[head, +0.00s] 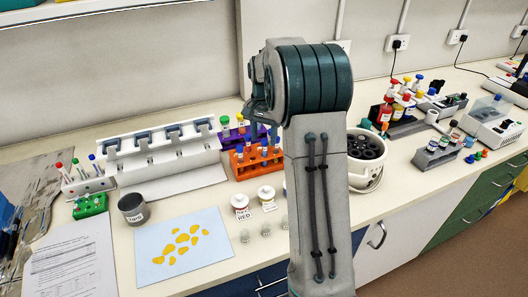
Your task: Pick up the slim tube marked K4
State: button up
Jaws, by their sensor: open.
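I cannot read the mark K4 on any tube at this size. Slim capped tubes stand in several racks in the head view. Some are in the orange rack (253,163) and the purple rack (232,135) behind it, left of my arm. A white rack (88,184) at the left holds tubes with red, green and blue caps. More tubes stand in a grey rack (435,155) at the right. My arm rises through the middle of the view and hides part of the bench behind it. My gripper does not show.
A white pipette stand (160,160), a green block (90,206), a grey cup (133,209) and a blue sheet with yellow pieces (185,246) are at the left. A white bucket (366,178) stands right of my arm. The bench front between bucket and grey rack is clear.

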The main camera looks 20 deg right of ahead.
aim_at(265, 141)
jog(key=f, duration=0.4)
jog(key=shift+s+f+p, duration=0.15)
jog(key=shift+s+p, duration=0.05)
jog(key=shift+p, duration=0.15)
grip_shut()
